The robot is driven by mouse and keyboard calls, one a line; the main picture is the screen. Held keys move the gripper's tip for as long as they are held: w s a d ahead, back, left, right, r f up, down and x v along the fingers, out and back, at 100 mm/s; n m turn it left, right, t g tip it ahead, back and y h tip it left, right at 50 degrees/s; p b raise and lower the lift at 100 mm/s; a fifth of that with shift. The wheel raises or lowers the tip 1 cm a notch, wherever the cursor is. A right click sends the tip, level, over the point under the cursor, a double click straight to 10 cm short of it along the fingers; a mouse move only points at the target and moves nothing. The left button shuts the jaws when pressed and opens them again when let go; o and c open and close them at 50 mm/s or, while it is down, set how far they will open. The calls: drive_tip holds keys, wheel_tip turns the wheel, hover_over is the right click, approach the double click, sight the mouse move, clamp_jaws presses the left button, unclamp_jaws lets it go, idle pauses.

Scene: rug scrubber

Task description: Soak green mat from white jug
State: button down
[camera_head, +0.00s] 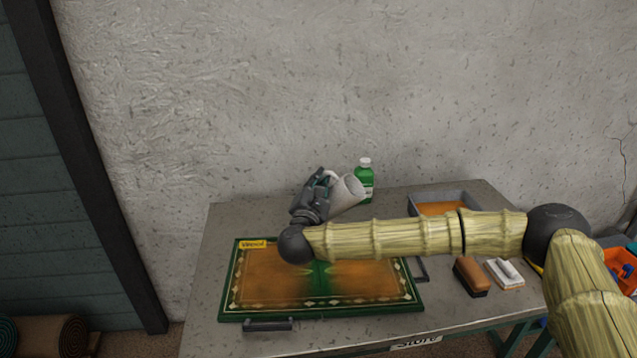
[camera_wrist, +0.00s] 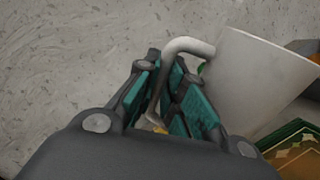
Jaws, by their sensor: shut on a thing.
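The white jug (camera_head: 347,194) is tilted in the air above the far edge of the green mat. My gripper (camera_head: 318,183) is shut on the jug's handle, left of its body. In the wrist view the white jug (camera_wrist: 255,85) fills the right side, with its handle between the fingers of my gripper (camera_wrist: 170,110). The green mat (camera_head: 240,290) lies flat on the table, its middle largely brown with a green patch near the centre. Its corner shows in the wrist view (camera_wrist: 300,150). My arm hides part of the mat. No stream from the jug is visible.
A green bottle (camera_head: 366,184) with a white cap stands behind the jug. A grey tray (camera_head: 470,198) with orange-brown contents is at the back right. A brown brush (camera_head: 471,276) and a white-handled scrubber (camera_head: 505,272) lie right of the mat. A grey table (camera_head: 215,225) carries everything.

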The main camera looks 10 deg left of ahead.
drive_tip(key=shift+d+f+m+b, duration=0.15)
drive_tip(key=shift+m+b, duration=0.25)
drive_tip(key=shift+b, duration=0.9)
drive_tip(key=shift+s+m+b, duration=0.15)
drive_tip(key=shift+m+b, duration=0.15)
drive_tip(key=shift+b, duration=0.3)
drive_tip(key=shift+r, duration=0.3)
drive_tip(key=shift+d+f+m+h+b, duration=0.1)
drive_tip(key=shift+f+m+h+b, duration=0.25)
drive_tip(key=shift+b, duration=0.75)
drive_tip(key=shift+d+m+b, duration=0.2)
drive_tip(key=shift+m+b, duration=0.45)
drive_tip(key=shift+b, duration=0.55)
drive_tip(key=shift+r+t, duration=0.25)
drive_tip(key=shift+t, duration=0.05)
drive_tip(key=shift+s+f+b, duration=0.1)
drive_tip(key=shift+f+b, duration=0.1)
drive_tip(key=shift+b, duration=0.25)
drive_tip(key=shift+r, duration=0.15)
drive_tip(key=shift+d+m, duration=0.1)
drive_tip(key=shift+m, duration=0.2)
